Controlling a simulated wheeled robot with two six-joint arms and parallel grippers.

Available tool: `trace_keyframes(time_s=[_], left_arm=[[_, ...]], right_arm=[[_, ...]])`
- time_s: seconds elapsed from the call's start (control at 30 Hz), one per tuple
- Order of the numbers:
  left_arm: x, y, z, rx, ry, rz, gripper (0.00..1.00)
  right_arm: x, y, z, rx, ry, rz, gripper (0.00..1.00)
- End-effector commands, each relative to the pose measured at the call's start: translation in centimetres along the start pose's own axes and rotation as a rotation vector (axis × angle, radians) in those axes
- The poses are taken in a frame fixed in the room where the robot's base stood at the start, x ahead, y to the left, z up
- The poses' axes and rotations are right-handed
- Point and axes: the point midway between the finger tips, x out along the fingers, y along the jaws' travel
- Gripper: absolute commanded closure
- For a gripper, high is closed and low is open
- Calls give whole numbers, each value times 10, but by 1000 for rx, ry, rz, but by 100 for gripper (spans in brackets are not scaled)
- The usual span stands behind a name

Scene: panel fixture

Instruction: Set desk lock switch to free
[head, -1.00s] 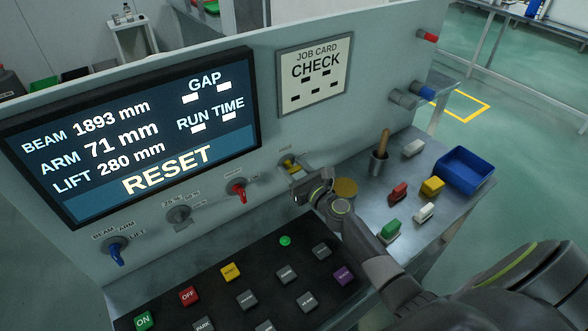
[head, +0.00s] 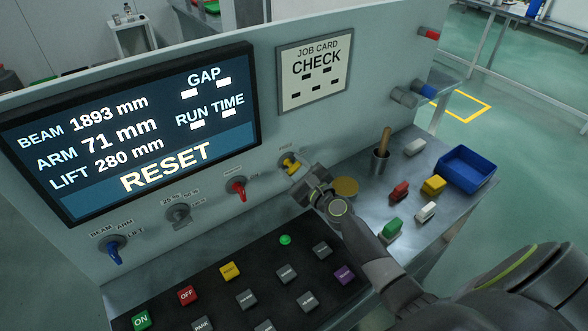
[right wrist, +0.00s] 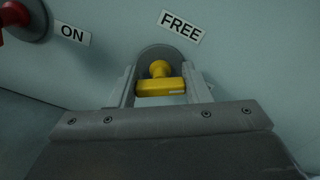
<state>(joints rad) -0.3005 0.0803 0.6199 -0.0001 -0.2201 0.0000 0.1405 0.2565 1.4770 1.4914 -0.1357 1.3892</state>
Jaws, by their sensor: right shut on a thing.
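The desk lock switch is a yellow knob (head: 289,164) on a round grey base on the sloping panel, right of the red switch. In the right wrist view the yellow knob (right wrist: 160,86) sits between the two fingers, with a FREE label (right wrist: 181,27) above and right of its base. My right gripper (right wrist: 160,90) is shut on the yellow knob; in the head view the gripper (head: 297,174) reaches it from the lower right and partly hides it. I cannot read exactly where the knob points. My left gripper is not in view.
A red switch (head: 237,188) is just left on the same panel. A black button board (head: 240,290) lies below. A wooden-handled tool in a cup (head: 381,152), small coloured blocks and a blue bin (head: 466,168) stand on the desk to the right.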

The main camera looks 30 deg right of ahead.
Motion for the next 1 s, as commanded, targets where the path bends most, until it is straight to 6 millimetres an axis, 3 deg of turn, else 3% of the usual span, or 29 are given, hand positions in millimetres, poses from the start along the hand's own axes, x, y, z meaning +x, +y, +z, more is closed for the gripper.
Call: trace_keyframes(time_s=[1.0], left_arm=[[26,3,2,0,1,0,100]], right_arm=[[0,5,-4,-907,1,3,79]])
